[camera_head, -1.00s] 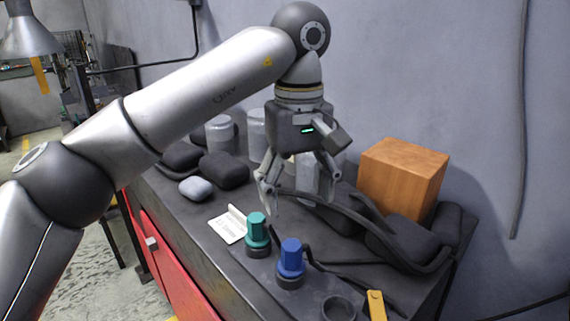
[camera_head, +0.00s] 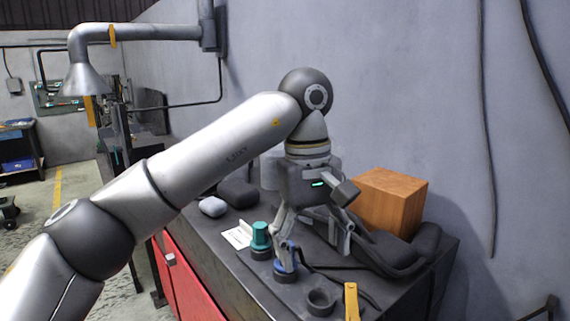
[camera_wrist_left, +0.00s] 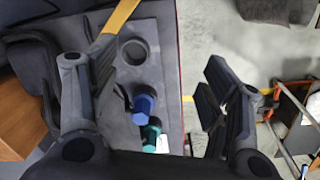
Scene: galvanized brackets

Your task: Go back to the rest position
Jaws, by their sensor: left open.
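My left gripper (camera_head: 314,250) is open with nothing between its fingers, above the dark workbench (camera_head: 225,275). In the left wrist view its fingers (camera_wrist_left: 158,85) are spread wide. A blue capped piece (camera_head: 292,262) stands in a round holder on the bench, partly hidden behind one finger in the head view. It also shows in the left wrist view (camera_wrist_left: 143,104). A teal capped piece (camera_head: 260,236) stands upright just left of it, and shows in the left wrist view (camera_wrist_left: 151,136). My right gripper is not in view.
An empty round holder (camera_head: 321,300) and a yellow strip (camera_head: 351,302) are at the bench's near end. A wooden box (camera_head: 390,203) and dark padded shapes (camera_head: 385,250) lie by the wall. A white card (camera_head: 237,237) lies near the front edge. Open floor is left of the bench.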

